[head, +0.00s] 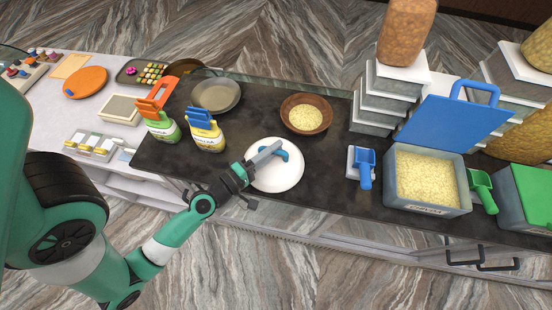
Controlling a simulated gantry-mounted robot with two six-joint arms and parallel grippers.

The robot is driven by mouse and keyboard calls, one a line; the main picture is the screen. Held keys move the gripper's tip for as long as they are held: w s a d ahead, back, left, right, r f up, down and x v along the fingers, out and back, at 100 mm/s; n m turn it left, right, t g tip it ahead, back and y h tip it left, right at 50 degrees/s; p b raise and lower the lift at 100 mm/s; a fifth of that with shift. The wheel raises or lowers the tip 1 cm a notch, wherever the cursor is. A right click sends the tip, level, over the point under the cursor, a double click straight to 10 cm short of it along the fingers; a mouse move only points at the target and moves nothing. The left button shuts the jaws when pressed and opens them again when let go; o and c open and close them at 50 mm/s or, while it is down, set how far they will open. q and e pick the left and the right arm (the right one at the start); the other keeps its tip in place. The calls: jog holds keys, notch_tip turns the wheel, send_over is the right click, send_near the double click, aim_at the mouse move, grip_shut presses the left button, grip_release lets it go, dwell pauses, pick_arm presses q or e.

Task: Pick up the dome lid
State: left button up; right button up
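A white round lid (277,181) with a blue handle (283,154) lies on the dark counter, right of the middle of the left half. It is the only lid-like round piece with a handle that I see, so I take it as the dome lid. My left gripper (268,155) reaches in from the left over the lid, with its grey fingers by the blue handle. The fingers overlap the handle in this view. I cannot tell whether they grip it or only hover near it. My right gripper is not in view.
A brown bowl (321,104) of pale grains and a grey pan (233,95) stand behind the lid. A blue scoop (365,167) and a grain bin (410,204) stand right. The counter's front edge is close.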

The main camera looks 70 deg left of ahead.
pick_arm(q)
grip_shut()
dwell(1.2)
